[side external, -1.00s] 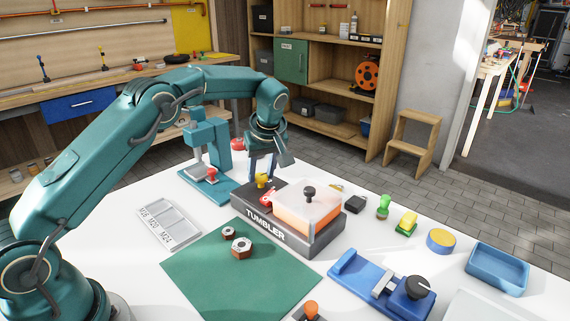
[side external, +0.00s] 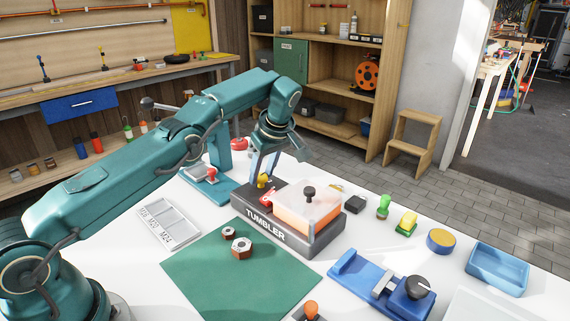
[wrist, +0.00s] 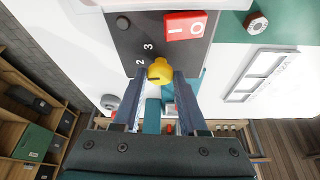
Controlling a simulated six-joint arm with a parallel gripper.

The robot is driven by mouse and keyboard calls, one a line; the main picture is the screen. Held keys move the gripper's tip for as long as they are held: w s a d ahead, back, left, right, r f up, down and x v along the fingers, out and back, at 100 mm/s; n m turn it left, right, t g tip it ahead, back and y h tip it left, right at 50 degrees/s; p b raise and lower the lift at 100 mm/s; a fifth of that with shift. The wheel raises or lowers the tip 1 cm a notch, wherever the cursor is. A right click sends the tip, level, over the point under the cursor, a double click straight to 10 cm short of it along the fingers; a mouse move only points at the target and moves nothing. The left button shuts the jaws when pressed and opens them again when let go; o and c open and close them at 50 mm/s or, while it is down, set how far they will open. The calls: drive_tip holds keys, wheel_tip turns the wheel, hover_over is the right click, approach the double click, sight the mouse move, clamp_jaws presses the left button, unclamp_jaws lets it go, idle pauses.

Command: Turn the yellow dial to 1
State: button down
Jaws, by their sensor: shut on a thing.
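The yellow dial (side external: 262,181) sits on the dark top of the tumbler machine (side external: 262,229), at its left end. In the wrist view the dial (wrist: 160,70) shows between the finger ends, with the numerals 2 and 3 to its left. The numeral 1 is not visible, and I cannot tell surely which number the dial points at. My gripper (side external: 263,175) reaches down over the dial from behind and is shut on it. In the wrist view its two fingers (wrist: 160,80) lie on either side of the dial.
A red switch (wrist: 185,26) sits beside the dial, and a clear-lidded orange drum (side external: 305,205) is to its right. A teal press (side external: 216,160) stands close on the left. A green mat (side external: 240,278) with two nuts lies in front. Stamps and a blue tray (side external: 497,268) are right.

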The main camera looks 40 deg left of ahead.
idle(0.4)
drive_tip(key=shift+c, duration=2.2)
unclamp_jaws()
drive_tip(key=shift+m, duration=0.4)
drive_tip(key=shift+m, duration=0.3)
